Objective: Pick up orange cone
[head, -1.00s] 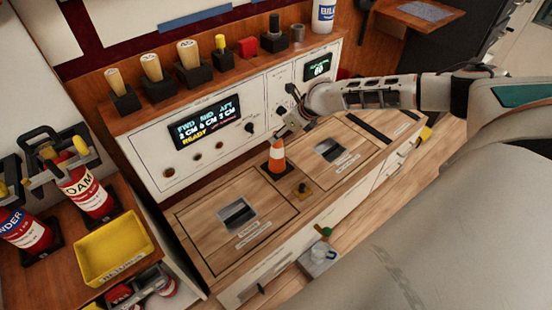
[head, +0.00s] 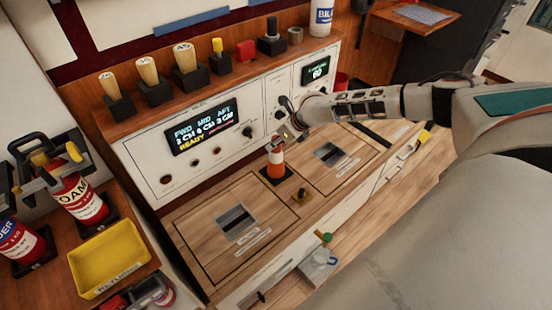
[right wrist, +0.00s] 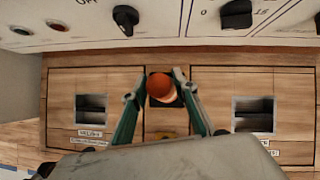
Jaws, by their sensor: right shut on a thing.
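The orange cone (head: 276,162) with a white band and a dark square base stands upright on the wooden counter, between two framed panels. My right gripper (head: 283,140) comes in from the right and is at the cone's top. In the right wrist view the cone (right wrist: 162,88) is seen from above, between the two fingers of my right gripper (right wrist: 161,80), which are shut on it. The base still looks to be at the counter; whether it is lifted cannot be told. My left gripper is not in view.
The control panel (head: 150,150) with knobs and displays rises behind the counter. A yellow bin (head: 110,259) and red extinguishers (head: 76,198) are at left. Wooden-handled tools (head: 148,71) line the shelf above.

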